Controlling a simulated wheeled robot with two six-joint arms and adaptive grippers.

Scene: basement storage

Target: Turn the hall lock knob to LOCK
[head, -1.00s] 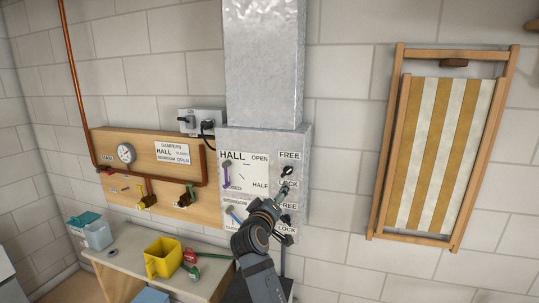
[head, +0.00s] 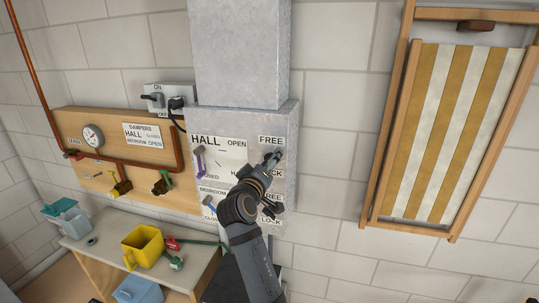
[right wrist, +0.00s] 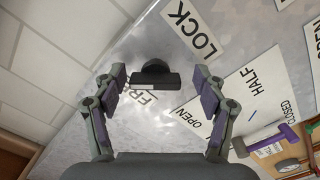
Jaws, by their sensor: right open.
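The hall lock knob (right wrist: 155,77) is a dark knob with a bar-shaped grip on the grey metal panel (head: 286,122). In the right wrist view it sits between the FREE label (right wrist: 142,98), partly hidden, and the LOCK label (right wrist: 190,30). I cannot tell which label it points to. My right gripper (right wrist: 158,84) is open, with one finger on each side of the knob and gaps showing. In the head view my right gripper (head: 272,160) is at the upper knob between FREE and LOCK and mostly hides it. My left gripper is not in view.
A purple hall lever (head: 200,162) is left of the knob. A second FREE/LOCK knob is below, partly behind my arm. A bench with a yellow container (head: 142,248) stands at lower left. A striped folding chair (head: 445,130) hangs at right.

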